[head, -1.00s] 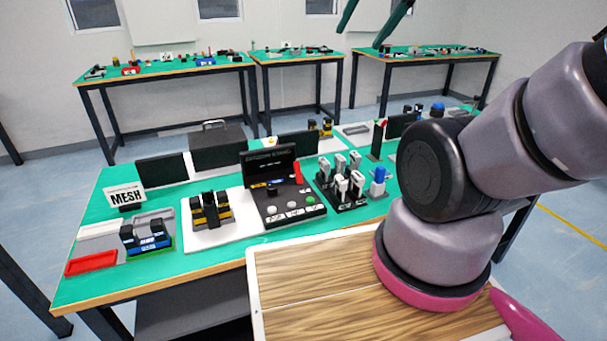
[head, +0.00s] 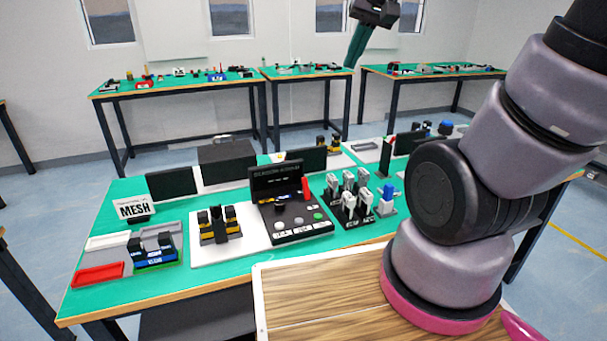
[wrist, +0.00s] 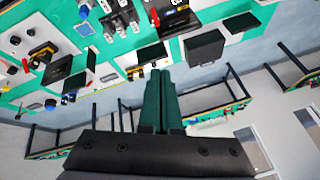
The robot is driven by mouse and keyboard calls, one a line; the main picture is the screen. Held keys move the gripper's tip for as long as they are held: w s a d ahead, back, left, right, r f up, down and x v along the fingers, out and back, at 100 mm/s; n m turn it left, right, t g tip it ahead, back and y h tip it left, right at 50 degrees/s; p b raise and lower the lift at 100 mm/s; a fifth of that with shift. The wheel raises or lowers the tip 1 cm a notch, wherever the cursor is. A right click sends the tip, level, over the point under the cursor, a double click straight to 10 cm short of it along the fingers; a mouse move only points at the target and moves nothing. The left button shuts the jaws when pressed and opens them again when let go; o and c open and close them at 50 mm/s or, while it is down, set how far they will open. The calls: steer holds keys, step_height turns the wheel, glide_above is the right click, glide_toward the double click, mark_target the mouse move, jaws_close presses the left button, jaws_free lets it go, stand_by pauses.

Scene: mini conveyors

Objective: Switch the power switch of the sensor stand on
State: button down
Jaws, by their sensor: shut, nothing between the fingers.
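My gripper (head: 354,62) is raised high above the benches at the top of the head view, with its green fingers together and nothing between them. In the wrist view the closed fingers (wrist: 159,78) point toward the bench, which appears upside down. A slim upright black post (head: 386,157) stands at the right back of the near bench; it may be the sensor stand, but I cannot tell for sure. No power switch can be made out on it at this size. My gripper is well apart from everything on the bench.
The near green bench (head: 103,212) is crowded. Other benches stand behind, with open floor between.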

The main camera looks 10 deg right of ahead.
steer(key=w+a+f+n+g, duration=0.2)
steer(key=w+f, duration=0.9)
steer(key=w, duration=0.2)
steer(key=n+g+h, duration=0.2)
steer(key=n, duration=0.1)
glide_toward(303, 171)
steer(key=shift+s+d+r, duration=0.1)
steer(key=shift+s+r, duration=0.2)
steer(key=shift+s, duration=0.35)
steer(key=f, duration=0.3)
steer(key=w+f, duration=0.1)
steer(key=f, duration=0.6)
steer(key=shift+w, duration=0.2)
steer(key=shift+r, duration=0.15)
